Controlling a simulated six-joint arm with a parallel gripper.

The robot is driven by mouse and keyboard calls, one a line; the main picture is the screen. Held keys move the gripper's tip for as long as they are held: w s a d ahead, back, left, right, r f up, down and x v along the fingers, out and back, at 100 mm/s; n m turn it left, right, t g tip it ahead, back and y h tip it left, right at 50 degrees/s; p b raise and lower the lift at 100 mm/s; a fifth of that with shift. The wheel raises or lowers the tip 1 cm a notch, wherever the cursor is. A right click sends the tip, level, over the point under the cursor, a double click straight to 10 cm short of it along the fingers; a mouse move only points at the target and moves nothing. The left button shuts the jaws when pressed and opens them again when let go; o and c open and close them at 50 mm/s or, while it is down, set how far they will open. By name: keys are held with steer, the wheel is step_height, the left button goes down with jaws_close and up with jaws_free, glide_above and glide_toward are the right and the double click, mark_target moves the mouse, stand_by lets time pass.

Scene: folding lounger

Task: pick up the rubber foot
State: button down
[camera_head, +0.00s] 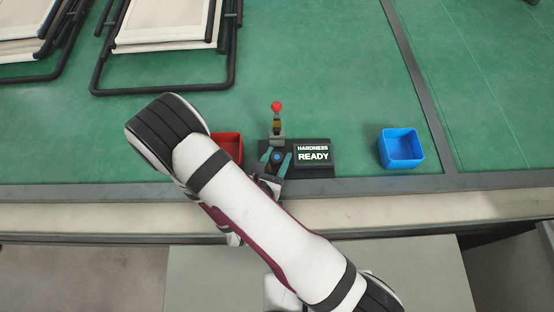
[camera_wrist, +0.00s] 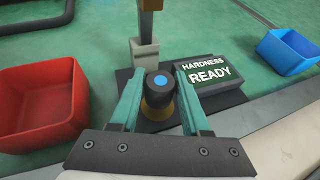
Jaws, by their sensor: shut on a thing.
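The rubber foot (camera_wrist: 160,89) is a short black cylinder with a blue dot on its top. It is upright over a round brass-coloured seat on the dark base of the hardness tester. Whether it touches the seat cannot be told. My gripper (camera_wrist: 159,80) has its teal fingers on either side of the foot and is shut on it. In the head view my gripper (camera_head: 277,161) is in front of the tester post, and the foot's blue dot (camera_head: 277,155) shows between the fingers.
The tester has a red-knobbed lever (camera_head: 277,106) above and a display (camera_head: 313,153) reading "HARDNESS READY" to the right. A red bin (camera_wrist: 38,105) stands left, a blue bin (camera_head: 401,148) right. Folding loungers (camera_head: 165,45) lie at the back left. Green mat is clear between display and blue bin.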

steer(key=s+a, duration=0.2)
steer(key=s, duration=0.3)
steer(key=s+a, duration=0.2)
steer(key=s, duration=0.4)
steer(key=s+a+r, duration=0.1)
steer(key=s+a, duration=0.1)
steer(key=s, duration=0.3)
steer(key=shift+s+a, duration=0.3)
steer(key=shift+s, duration=0.1)
steer(key=shift+r, duration=0.1)
